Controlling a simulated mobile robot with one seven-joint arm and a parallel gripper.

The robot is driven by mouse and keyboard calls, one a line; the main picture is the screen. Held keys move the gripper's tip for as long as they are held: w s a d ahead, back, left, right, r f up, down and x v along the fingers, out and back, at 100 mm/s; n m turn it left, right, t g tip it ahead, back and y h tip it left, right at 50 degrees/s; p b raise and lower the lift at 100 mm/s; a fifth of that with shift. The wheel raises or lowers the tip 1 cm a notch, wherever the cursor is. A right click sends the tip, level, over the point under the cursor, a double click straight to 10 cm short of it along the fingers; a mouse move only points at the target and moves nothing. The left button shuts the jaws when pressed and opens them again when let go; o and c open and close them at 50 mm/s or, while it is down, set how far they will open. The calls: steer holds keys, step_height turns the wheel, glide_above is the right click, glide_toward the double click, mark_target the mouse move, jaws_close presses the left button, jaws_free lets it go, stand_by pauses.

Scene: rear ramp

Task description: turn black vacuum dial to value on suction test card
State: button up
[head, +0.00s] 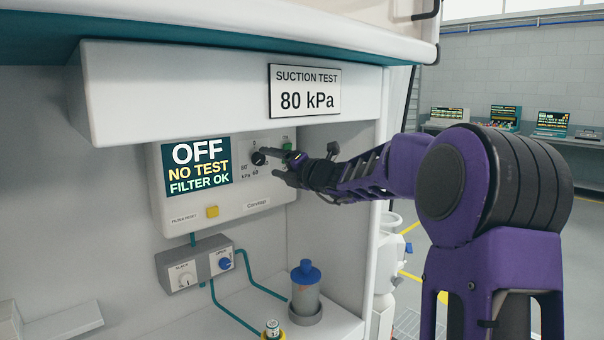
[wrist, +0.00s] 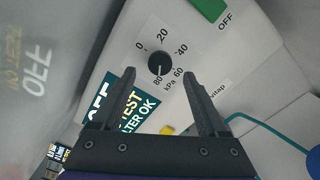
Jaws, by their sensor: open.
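The suction test card (head: 304,91) on the overhead panel reads 80 kPa. The black vacuum dial (head: 258,158) is on the white suction unit below it. In the wrist view the dial (wrist: 160,62) is ringed by 0, 20, 40, 60 and 80 kPa; I cannot tell its pointer's setting for sure. The unit's display (head: 197,165) reads OFF, NO TEST, FILTER OK. My gripper (head: 275,162) is open in front of the dial. In the wrist view its fingertips (wrist: 160,74) lie on either side of the dial, with nothing held.
A green switch (wrist: 208,8) marked OFF is close to the dial. A yellow button (head: 212,211) is lower on the unit. Below are a grey box with two knobs (head: 196,264), teal tubes and a blue-capped canister (head: 306,290). The overhead panel juts out above.

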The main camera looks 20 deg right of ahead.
steer(key=v, duration=1.2)
steer(key=shift+s+d, duration=0.1)
